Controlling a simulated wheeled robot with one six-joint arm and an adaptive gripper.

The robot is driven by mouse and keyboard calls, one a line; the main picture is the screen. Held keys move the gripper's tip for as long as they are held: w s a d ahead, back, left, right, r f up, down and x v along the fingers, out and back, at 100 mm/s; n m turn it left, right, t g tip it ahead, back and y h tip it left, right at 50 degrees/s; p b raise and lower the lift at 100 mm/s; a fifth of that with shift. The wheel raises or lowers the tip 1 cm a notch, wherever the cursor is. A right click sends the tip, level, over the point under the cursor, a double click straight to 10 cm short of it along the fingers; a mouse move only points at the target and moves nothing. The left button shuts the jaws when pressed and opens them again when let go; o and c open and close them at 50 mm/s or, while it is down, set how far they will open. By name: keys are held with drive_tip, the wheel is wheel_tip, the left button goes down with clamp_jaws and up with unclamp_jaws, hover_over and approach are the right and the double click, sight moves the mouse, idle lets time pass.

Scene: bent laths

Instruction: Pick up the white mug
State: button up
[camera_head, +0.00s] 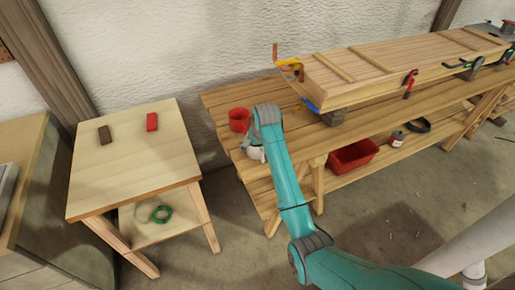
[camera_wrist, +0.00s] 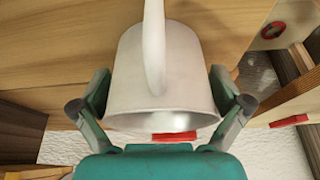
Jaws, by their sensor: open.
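The white mug (camera_wrist: 185,70) fills the middle of the wrist view, with its handle (camera_wrist: 154,45) towards the camera. My gripper (camera_wrist: 160,85) is open, with one finger on each side of the mug. The fingers are very close to its sides, and I cannot tell whether they touch. In the head view a small part of the white mug (camera_head: 256,154) shows at the left end of the workbench (camera_head: 222,97), beside my wrist. My arm hides the rest of it and most of the gripper.
A red mug (camera_head: 237,120) stands just behind my wrist on the bench. A long clamped wooden piece (camera_head: 385,68) lies along the bench to the right. A red bin (camera_head: 353,154) sits on the lower shelf. A small table (camera_head: 125,165) stands left, with two blocks on top.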

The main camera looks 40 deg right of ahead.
drive_tip(key=shift+f, duration=0.15)
drive_tip(key=c, duration=0.9)
